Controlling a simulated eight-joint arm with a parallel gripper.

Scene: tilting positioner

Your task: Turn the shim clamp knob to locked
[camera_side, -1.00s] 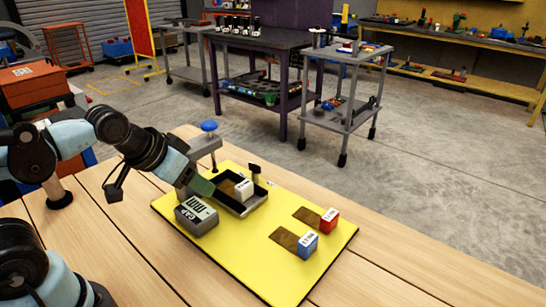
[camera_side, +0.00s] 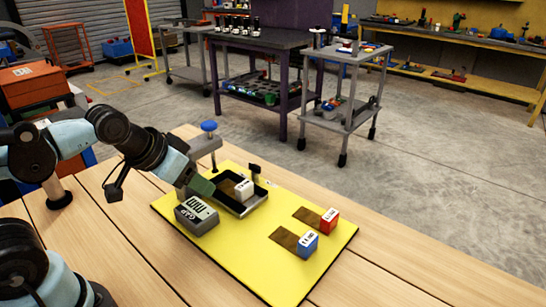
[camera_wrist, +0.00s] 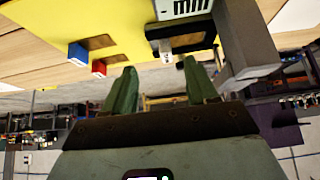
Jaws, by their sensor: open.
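A grey channel-shaped tray (camera_side: 229,205) sits on a yellow board (camera_side: 285,283), with a white labelled block (camera_side: 244,189) inside. A small dark upright knob or lever (camera_side: 255,169) stands at the tray's far edge, with a small label beside it. A blue-topped screw knob (camera_side: 209,126) sits on a grey bracket (camera_side: 201,146) behind the board. I cannot tell for certain which is the shim clamp knob. My gripper (camera_side: 205,188) hovers near the tray's left end, apart from both knobs. In the wrist view its green fingers (camera_wrist: 162,70) are apart and empty.
A grey box with a display (camera_side: 197,215) stands on the board just below my gripper. A blue block (camera_side: 307,245) and a red block (camera_side: 329,220) stand by brown patches on the right. The board's front part is clear.

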